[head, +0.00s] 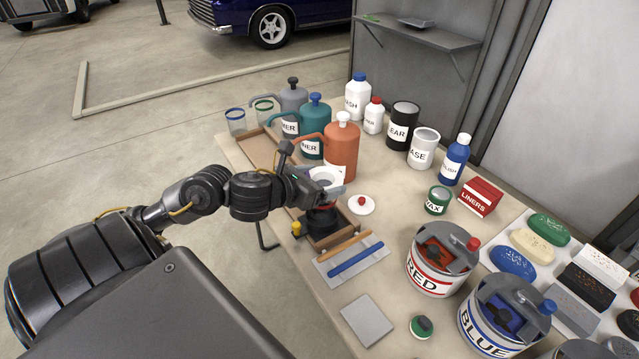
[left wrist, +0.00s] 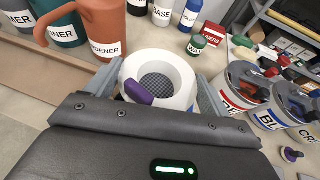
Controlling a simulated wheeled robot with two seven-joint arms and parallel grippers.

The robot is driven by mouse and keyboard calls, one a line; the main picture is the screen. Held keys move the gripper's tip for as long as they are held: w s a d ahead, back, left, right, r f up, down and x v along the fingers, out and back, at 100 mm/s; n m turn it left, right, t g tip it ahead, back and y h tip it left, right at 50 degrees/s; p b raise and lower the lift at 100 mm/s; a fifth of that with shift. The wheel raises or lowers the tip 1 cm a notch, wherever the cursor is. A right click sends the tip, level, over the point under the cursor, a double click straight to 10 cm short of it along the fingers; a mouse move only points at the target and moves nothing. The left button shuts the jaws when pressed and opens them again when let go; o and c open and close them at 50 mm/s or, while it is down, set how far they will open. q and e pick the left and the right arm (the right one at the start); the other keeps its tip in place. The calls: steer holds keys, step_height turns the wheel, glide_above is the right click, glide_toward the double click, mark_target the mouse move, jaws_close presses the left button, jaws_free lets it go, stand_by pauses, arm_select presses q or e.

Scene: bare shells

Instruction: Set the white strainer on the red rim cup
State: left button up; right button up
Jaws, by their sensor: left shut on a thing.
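The white strainer (head: 326,175) is a thick white ring around a dark mesh, with a purple piece at its near side in the left wrist view (left wrist: 178,72). My left gripper (head: 326,186) is shut on it, one finger at each side in the left wrist view (left wrist: 160,88). It is held up in front of the orange jug, above the wooden tray. Beneath it a bit of red (head: 327,207) shows over a dark round thing; I cannot tell whether this is the red rim cup, which I do not clearly see elsewhere. My right gripper is not in view.
Blue-rim (head: 236,121) and green-rim (head: 264,109) glasses stand at the far left. The orange jug (head: 342,150) is close behind the strainer. A white lid with a red knob (head: 361,205) lies to its right. RED (head: 437,270) and BLUE (head: 490,318) cans stand front right.

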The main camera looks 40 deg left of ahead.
arm_select(q)
steer(key=w+a+f+b, duration=0.1)
steer(key=f+b, duration=0.1)
steer(key=f, duration=0.2)
steer(key=w+a+f+b, duration=0.2)
steer(key=f+b, duration=0.1)
steer(key=f, duration=0.2)
steer(key=shift+w+a, duration=0.25)
steer(key=shift+w, duration=0.05)
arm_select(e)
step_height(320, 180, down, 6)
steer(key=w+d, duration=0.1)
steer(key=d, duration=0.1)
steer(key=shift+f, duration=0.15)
arm_select(q)
steer(key=shift+a+f+b, duration=0.2)
steer(key=shift+f+b, duration=0.3)
steer(key=shift+b, duration=0.15)
steer(key=o, duration=0.9)
steer(key=shift+f, duration=0.1)
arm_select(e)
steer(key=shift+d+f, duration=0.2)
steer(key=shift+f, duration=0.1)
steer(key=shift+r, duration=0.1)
